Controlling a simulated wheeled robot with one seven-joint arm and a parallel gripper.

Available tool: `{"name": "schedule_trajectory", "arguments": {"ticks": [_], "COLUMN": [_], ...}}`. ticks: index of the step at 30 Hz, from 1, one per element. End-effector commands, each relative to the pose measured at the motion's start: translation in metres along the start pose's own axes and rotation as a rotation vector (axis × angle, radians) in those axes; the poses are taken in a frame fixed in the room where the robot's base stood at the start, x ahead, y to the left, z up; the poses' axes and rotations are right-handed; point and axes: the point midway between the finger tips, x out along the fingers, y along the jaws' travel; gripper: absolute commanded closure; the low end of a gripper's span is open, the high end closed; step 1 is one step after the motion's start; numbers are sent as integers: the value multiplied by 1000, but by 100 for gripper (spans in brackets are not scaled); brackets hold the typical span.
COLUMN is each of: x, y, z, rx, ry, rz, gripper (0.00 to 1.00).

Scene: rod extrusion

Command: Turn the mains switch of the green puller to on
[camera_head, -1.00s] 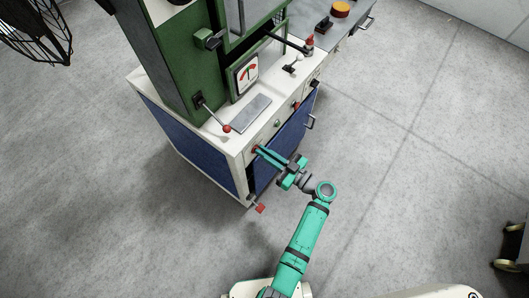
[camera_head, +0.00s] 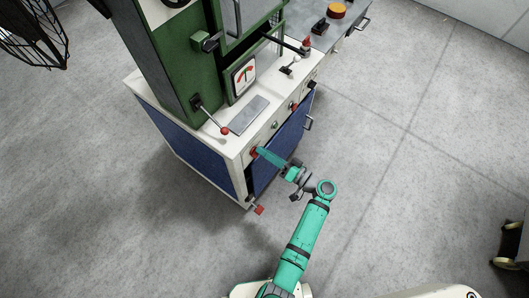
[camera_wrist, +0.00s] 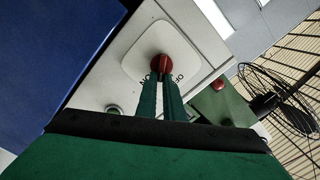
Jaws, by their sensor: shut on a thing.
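The green puller (camera_head: 163,60) stands on a white and blue cabinet at the upper left of the head view. Its mains switch is a red rotary knob (camera_wrist: 162,62) on a pale square plate (camera_wrist: 141,49) in the wrist view. In the head view the knob shows as a red spot (camera_head: 253,152) at the left end of the cabinet front. My gripper (camera_wrist: 162,84) is shut on the knob, one finger on each side. Dark lettering flanks the fingers, partly hidden and looking inverted. The knob's pointer position cannot be read.
A red-tipped pedal (camera_head: 259,210) sticks out low beside the cabinet. A red-knobbed lever (camera_head: 225,130) and a gauge (camera_head: 244,75) are above the panel. A blue door (camera_head: 282,148) with a handle is right of my gripper.

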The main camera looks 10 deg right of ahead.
Motion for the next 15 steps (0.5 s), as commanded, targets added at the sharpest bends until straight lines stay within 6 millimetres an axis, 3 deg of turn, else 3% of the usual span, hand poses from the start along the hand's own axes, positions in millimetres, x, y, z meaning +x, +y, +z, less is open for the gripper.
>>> {"name": "schedule_trajectory", "arguments": {"ticks": [15], "x": [-1], "y": [8], "z": [1], "rx": [449], "ry": [2], "rz": [0], "gripper": [100]}}
